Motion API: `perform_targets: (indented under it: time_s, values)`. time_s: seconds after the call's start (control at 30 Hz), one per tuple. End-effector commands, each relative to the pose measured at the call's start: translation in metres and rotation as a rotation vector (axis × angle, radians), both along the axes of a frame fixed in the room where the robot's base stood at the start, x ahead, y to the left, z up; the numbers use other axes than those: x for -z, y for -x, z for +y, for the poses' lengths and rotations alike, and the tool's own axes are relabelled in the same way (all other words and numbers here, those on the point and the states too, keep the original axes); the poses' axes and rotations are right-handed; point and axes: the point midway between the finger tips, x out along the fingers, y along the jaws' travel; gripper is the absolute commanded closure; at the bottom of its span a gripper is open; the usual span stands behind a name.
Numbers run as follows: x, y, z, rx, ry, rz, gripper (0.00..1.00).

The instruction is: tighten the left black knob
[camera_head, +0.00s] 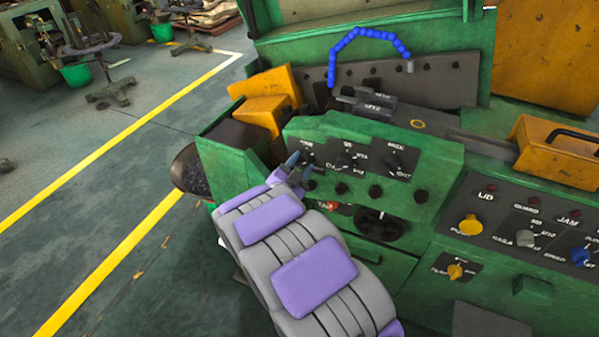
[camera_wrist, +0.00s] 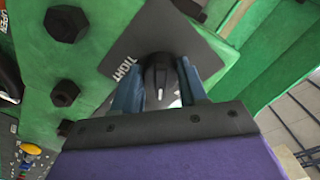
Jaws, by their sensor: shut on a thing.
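My gripper (camera_head: 300,166) reaches the left end of the green machine's upper control panel, where the left black knob is mostly hidden by the fingers in the head view. In the wrist view, the black knob (camera_wrist: 160,72) sits between the two blue fingers of my gripper (camera_wrist: 157,88), which are shut on it. The knob is on a dark plate (camera_wrist: 160,35) whose label reads "TIGHT". Two other black knobs, a middle one (camera_head: 347,148) and a right one (camera_head: 395,160), sit farther right on the same panel.
Several black bolt heads (camera_head: 375,191) stick out below the knobs. A right panel carries a yellow knob (camera_head: 469,225) and a blue knob (camera_head: 580,256). Open floor (camera_head: 100,210) lies at left.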

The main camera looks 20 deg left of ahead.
Motion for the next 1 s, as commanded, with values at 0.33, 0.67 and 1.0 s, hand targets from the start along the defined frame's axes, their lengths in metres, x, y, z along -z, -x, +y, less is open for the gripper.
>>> perform_targets:
  time_s: [0.33, 0.67, 1.0]
  values:
    - [0.0036, 0.0004, 0.0011, -0.001, -0.332, -0.023, 0.88]
    - [0.0003, 0.0003, 0.0003, 0.002, -0.643, -0.047, 0.88]
    - [0.0005, 0.0002, -0.0001, 0.004, -0.95, -0.069, 0.88]
